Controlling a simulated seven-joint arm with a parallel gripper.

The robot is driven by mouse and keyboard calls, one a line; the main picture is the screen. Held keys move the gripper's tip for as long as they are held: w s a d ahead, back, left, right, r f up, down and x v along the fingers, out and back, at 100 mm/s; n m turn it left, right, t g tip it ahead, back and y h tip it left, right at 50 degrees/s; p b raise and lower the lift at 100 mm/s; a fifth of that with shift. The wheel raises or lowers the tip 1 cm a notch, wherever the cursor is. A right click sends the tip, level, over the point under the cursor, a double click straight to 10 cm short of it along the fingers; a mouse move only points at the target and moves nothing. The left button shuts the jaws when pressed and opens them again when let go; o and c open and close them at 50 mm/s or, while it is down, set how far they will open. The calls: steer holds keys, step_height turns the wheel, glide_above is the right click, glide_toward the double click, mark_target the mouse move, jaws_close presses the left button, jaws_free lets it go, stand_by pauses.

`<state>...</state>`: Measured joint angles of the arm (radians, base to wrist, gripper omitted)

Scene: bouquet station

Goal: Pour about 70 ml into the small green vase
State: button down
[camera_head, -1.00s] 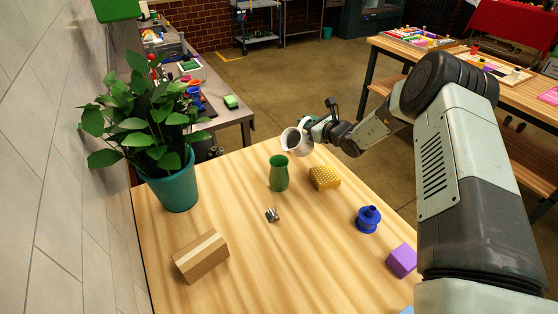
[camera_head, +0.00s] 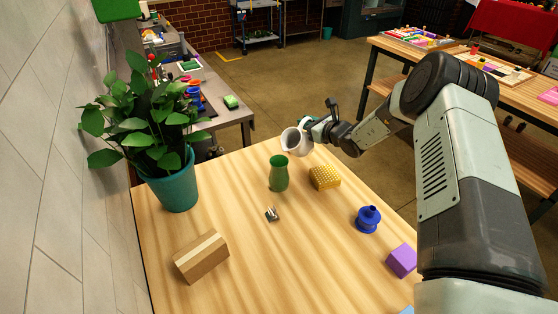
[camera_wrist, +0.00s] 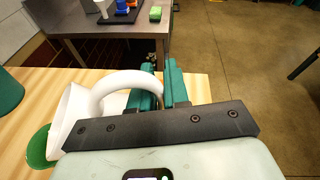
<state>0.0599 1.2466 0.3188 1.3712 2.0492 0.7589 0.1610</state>
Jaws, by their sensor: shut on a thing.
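The small green vase (camera_head: 279,174) stands upright on the wooden table, near its back edge. My gripper (camera_head: 309,124) is shut on the handle of a white pitcher (camera_head: 292,142). The pitcher is held above and slightly right of the vase, tilted with its mouth toward the left. In the wrist view the pitcher (camera_wrist: 72,118) and its looped handle are at the left, with my gripper (camera_wrist: 160,92) at the handle. Part of the green vase (camera_wrist: 38,148) shows below and behind the pitcher. The liquid inside and any stream cannot be made out.
A yellow perforated block (camera_head: 325,177) is right of the vase, and a small metal pronged piece (camera_head: 271,214) is in front. A blue bottle-like piece (camera_head: 368,220), purple block (camera_head: 402,260) and cardboard box (camera_head: 202,257) lie nearer. A potted plant (camera_head: 174,184) stands left.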

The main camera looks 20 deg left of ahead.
steer(key=shift+w+d+f+m+g+y, duration=0.25)
steer(key=shift+w+d+f+m+g, duration=0.2)
steer(key=shift+w+f+m, duration=0.8)
steer(key=shift+w+d+f+m+g+y, duration=0.2)
steer(key=shift+w+d+f+m+g, duration=0.45)
steer(key=shift+f, duration=1.25)
steer(key=shift+w+d+f+m+g+y, duration=0.1)
steer(key=shift+w+f+m+g+y, duration=0.3)
steer(key=shift+f+m, duration=1)
steer(key=shift+w+f, duration=0.15)
